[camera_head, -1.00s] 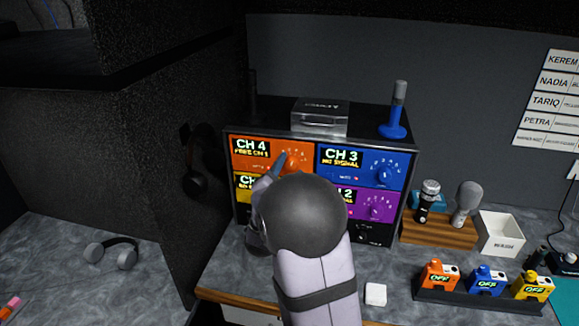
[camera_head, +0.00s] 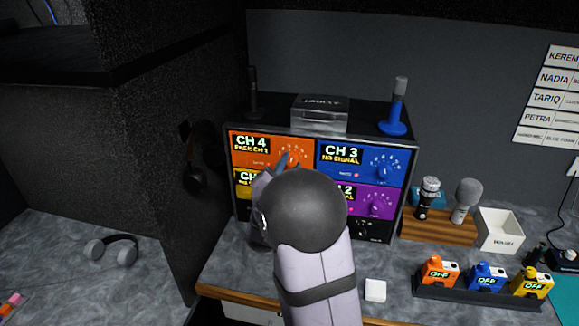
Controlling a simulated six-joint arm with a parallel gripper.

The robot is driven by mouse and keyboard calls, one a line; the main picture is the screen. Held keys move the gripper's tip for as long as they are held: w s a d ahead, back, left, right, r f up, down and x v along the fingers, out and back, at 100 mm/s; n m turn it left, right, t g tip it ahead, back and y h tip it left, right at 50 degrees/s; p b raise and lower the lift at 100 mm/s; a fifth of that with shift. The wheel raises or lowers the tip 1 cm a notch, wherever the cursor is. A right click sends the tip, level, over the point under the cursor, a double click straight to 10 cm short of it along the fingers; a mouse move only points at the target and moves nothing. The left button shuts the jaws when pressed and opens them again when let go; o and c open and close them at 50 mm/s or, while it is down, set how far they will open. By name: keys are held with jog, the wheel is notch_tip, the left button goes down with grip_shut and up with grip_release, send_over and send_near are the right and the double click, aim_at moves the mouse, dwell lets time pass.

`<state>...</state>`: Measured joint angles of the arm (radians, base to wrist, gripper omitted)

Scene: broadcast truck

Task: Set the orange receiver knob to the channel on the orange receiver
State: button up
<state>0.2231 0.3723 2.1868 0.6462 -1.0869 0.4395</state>
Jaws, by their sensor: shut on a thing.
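The orange receiver (camera_head: 257,149) is the upper left panel of the rack. The orange receiver knob (camera_head: 293,160) is at the panel's right side, ringed by small dial marks. My gripper (camera_head: 285,162) is at this knob and shut on it. My dark round wrist and pale arm cover much of the lower panels, and only a fingertip shows. The knob's exact pointer direction is hard to make out.
The blue panel (camera_head: 341,157) reads CH 3, NO SIGNAL. The yellow panel (camera_head: 242,184) and purple panel (camera_head: 382,203) are partly hidden. Orange, blue and yellow packs (camera_head: 440,271) reading OFF sit at right.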

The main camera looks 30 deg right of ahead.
jog(key=n, duration=0.8)
jog(key=n+p, duration=0.1)
jog(key=n, duration=0.4)
jog(key=shift+n+p, duration=0.6)
jog(key=shift+n, duration=1.4)
jog(key=o, duration=1.1)
jog(key=shift+c, duration=0.2)
jog(key=shift+a, duration=0.1)
